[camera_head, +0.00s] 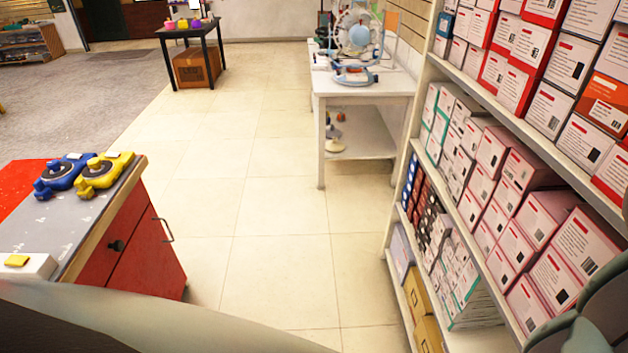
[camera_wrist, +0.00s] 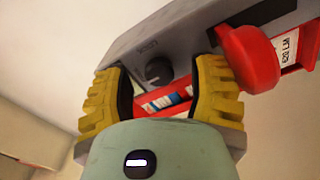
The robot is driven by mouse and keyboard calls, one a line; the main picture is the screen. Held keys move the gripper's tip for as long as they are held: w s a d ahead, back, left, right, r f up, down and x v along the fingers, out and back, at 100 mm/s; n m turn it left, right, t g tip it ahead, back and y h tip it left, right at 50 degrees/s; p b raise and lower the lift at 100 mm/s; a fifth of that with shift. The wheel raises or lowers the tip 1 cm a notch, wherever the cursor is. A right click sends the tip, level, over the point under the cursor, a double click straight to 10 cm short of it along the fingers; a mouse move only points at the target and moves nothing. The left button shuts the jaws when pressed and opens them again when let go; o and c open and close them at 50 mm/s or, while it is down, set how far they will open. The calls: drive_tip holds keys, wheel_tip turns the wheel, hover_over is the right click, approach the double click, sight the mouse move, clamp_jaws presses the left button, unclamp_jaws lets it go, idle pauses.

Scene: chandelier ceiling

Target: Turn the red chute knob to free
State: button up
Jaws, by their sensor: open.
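The red knob (camera_wrist: 248,58) shows in the wrist view at the upper right, on a grey unit (camera_wrist: 190,30). My gripper (camera_wrist: 165,72) has two yellow ridged fingers spread apart, with nothing between them that I can see held. The red knob lies just right of the right finger, outside the gap; I cannot tell whether they touch. A small dark round dial (camera_wrist: 158,71) on the grey unit shows between the fingers. The red knob and my gripper's fingers do not show in the head view. Any marking for free is not readable.
In the wrist view, a red strip with coloured items (camera_wrist: 165,102) lies behind the fingers, and a white label (camera_wrist: 290,50) is right of the knob. In the head view, shelves of boxes (camera_head: 500,175) stand right, a counter (camera_head: 70,240) left, with clear floor (camera_head: 270,200) between.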

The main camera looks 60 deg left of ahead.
drive_tip(key=v, duration=1.2)
idle(0.6)
